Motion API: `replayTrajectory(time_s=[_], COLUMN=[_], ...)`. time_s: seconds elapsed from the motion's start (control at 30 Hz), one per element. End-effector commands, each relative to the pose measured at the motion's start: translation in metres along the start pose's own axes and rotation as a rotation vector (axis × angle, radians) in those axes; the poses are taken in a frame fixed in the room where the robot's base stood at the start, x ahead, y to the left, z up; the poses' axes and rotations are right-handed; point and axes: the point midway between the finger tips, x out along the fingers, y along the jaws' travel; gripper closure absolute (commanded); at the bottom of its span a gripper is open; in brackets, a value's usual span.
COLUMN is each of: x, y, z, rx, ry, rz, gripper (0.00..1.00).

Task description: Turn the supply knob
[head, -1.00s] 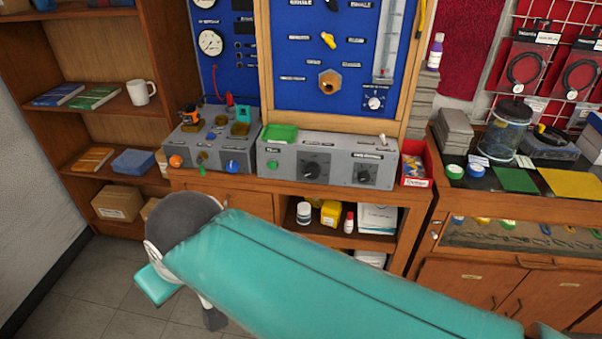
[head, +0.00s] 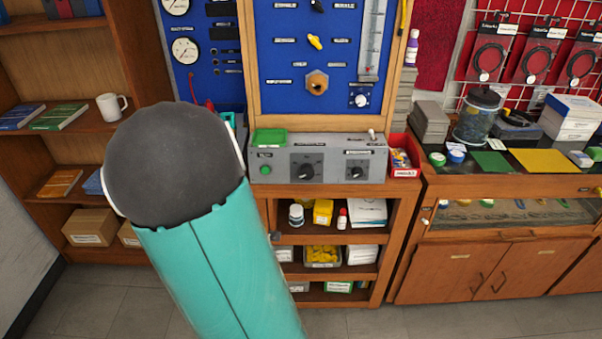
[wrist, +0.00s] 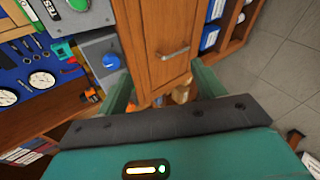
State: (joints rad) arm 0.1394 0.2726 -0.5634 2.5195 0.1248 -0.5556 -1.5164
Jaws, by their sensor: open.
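I cannot read which control is labelled supply. A yellow knob (head: 315,42) and a white knob (head: 360,98) are on the blue panel (head: 290,60) above. A blue knob (wrist: 111,62) on another grey box shows in the wrist view, up and left of my gripper. My gripper (wrist: 162,92) is open, its two green fingers apart and touching no knob. In the head view my arm hides the gripper and the left grey box.
A wooden cabinet front (wrist: 168,35) with a metal handle (wrist: 173,52) lies beyond the fingers. A bookshelf (head: 60,150) is at left, a display counter (head: 510,240) at right.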

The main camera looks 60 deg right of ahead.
Motion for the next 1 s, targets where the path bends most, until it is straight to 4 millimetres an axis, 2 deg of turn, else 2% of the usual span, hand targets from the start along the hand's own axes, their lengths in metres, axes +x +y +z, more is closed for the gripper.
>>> replayTrajectory(time_s=[0.03,0.2,0.3,0.4,0.53,0.7,0.87,1.0], x=[0.009,0.020,0.015,0.005,-0.006,-0.009,0.006,0.028], y=[-0.007,-0.008,-0.004,0.004,0.011,0.018,0.029,0.043], z=[0.025,0.104,0.143,0.170,0.188,0.193,0.197,0.203], rx=[-0.100,-0.507,-0.769,-1.007,-1.223,-1.320,-1.318,-1.316], ry=[-0.060,-0.268,-0.394,-0.505,-0.601,-0.644,-0.646,-0.645], rz=[0.030,0.150,0.202,0.239,0.267,0.282,0.285,0.285], gripper=[0.32,0.32,0.32,0.32,0.32,0.32,0.32,0.32])
